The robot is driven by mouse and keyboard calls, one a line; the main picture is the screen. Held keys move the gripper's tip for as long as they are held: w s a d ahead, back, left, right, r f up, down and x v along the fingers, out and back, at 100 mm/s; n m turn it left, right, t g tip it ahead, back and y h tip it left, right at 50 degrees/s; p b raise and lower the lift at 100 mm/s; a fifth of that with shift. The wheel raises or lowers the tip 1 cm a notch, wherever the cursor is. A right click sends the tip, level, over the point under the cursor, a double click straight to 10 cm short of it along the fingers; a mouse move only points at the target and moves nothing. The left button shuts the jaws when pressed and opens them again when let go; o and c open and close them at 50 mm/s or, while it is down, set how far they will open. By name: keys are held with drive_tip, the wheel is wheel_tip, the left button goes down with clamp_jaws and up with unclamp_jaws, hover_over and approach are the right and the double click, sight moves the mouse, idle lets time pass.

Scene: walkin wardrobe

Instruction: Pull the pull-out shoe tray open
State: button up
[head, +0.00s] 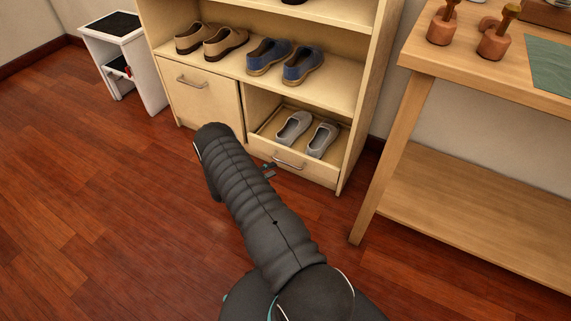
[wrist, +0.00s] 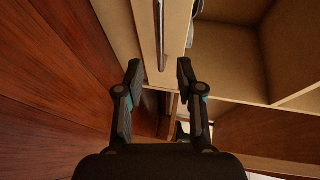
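The pull-out shoe tray (head: 265,147) is at the bottom right of the pale wooden shoe cabinet, with a pair of grey shoes (head: 307,134) in it. Its front looks about flush with the cabinet. A metal bar handle (head: 289,162) is on the tray front; the handle also shows in the wrist view (wrist: 162,38). My gripper (wrist: 159,67) is open, with one finger on each side of the handle's line in the picture. I cannot tell whether the bar is in reach of the fingertips. In the head view my arm hides most of the gripper; a fingertip shows just left of the handle.
A closed door with a handle (head: 192,81) is left of the tray. Brown and blue shoes (head: 268,56) stand on the shelf above. A wooden table (head: 400,100) stands close on the right, and a small white stand (head: 118,60) at the left. The floor in front is clear.

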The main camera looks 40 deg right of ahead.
sight(286, 163)
drive_tip(key=d, duration=0.2)
drive_tip(key=d+f, duration=0.1)
drive_tip(key=d, duration=0.5)
drive_tip(key=shift+d+f, duration=0.1)
drive_tip(key=shift+f, duration=0.15)
drive_tip(key=shift+c, duration=0.2)
clamp_jaws()
